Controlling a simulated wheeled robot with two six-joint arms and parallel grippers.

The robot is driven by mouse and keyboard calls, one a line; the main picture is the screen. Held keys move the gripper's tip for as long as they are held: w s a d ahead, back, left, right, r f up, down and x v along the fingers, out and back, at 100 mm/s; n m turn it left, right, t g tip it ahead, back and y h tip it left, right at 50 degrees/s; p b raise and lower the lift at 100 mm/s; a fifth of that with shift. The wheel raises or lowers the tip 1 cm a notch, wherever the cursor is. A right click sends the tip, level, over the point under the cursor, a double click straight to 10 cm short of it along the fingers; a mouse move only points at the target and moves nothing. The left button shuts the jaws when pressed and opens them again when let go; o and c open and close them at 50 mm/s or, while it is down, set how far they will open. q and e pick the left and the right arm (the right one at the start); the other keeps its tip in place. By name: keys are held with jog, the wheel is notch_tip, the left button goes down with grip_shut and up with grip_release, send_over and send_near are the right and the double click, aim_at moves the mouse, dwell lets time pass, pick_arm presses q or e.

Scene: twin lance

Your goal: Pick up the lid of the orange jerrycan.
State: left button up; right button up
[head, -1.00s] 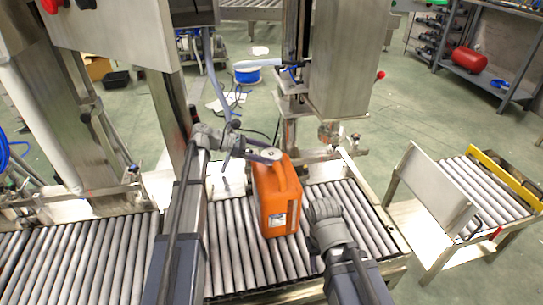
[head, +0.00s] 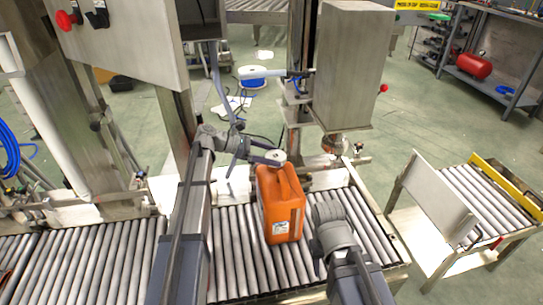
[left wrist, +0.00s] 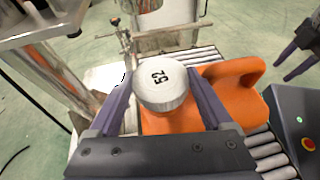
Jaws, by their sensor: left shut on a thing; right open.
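The orange jerrycan (head: 282,215) stands upright on the roller conveyor. Its lid (left wrist: 162,85) is a round pale grey cap with dark digits on top. In the left wrist view the lid sits between the two fingers of my left gripper (left wrist: 165,100), which is shut on it. In the head view the lid (head: 274,157) shows at the can's top by my left gripper's fingertips. I cannot tell whether the lid is clear of the neck. My right gripper is open and empty; its fingers show in the left wrist view (left wrist: 298,55), right of the can.
The roller conveyor (head: 120,262) runs across the front, with bare rollers on both sides of the can. A steel machine head (head: 345,70) stands behind it, close to the right of my left gripper. A second roller table (head: 480,195) is at the right.

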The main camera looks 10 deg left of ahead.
aim_at(271, 156)
pick_arm(q)
notch_tip(271, 156, up, 7)
jog(key=p, duration=0.6)
